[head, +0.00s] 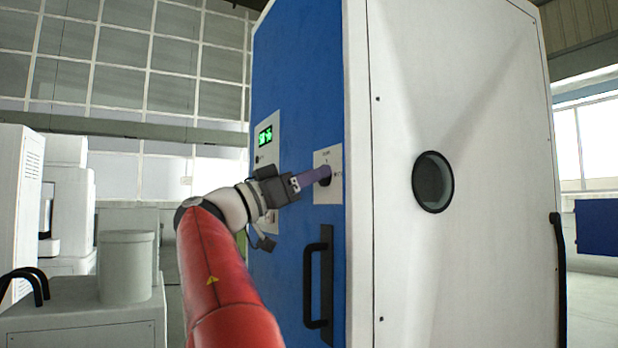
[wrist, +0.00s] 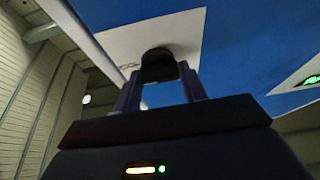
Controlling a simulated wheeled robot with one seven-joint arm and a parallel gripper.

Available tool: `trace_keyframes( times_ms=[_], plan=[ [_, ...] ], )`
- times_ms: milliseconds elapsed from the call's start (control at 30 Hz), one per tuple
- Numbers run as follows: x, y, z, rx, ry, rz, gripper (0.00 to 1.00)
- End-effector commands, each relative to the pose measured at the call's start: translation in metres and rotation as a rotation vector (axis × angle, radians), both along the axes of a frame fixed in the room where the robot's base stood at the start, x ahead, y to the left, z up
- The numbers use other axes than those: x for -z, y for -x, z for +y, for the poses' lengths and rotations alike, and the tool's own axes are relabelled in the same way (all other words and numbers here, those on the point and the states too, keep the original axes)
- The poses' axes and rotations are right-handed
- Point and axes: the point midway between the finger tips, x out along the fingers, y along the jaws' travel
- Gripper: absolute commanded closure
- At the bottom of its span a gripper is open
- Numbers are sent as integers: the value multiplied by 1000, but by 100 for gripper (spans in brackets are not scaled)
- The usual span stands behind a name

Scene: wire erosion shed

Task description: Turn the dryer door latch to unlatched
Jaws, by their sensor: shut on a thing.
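The dryer is a tall cabinet with a blue door (head: 300,80) and a white side. The door latch is a dark round knob on a pale label plate (head: 322,158), near the door's right edge. In the wrist view the latch (wrist: 158,66) stands out from the plate (wrist: 185,30) between my fingers. My gripper (head: 324,174) reaches the latch from the left and is shut on it. It also shows in the wrist view (wrist: 160,92). The fingers hide much of the latch in the head view, and I cannot tell its exact angle.
A black door handle (head: 320,285) stands below the latch. A panel with a green display (head: 265,136) is on the door to the left. The white side has a round dark port (head: 433,182). A grey cylinder (head: 126,266) stands on a cabinet at the left.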

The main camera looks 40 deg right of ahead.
Motion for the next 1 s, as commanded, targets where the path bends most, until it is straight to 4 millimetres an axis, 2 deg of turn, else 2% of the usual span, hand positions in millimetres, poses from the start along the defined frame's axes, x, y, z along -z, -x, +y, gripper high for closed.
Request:
trace_keyframes(
  times_ms=[367, 1000],
  plan=[
    [1, 1, 1, -2, -50, 209, 81],
    [-4, 2, 0, -2, -193, 797, 81]
  ],
)
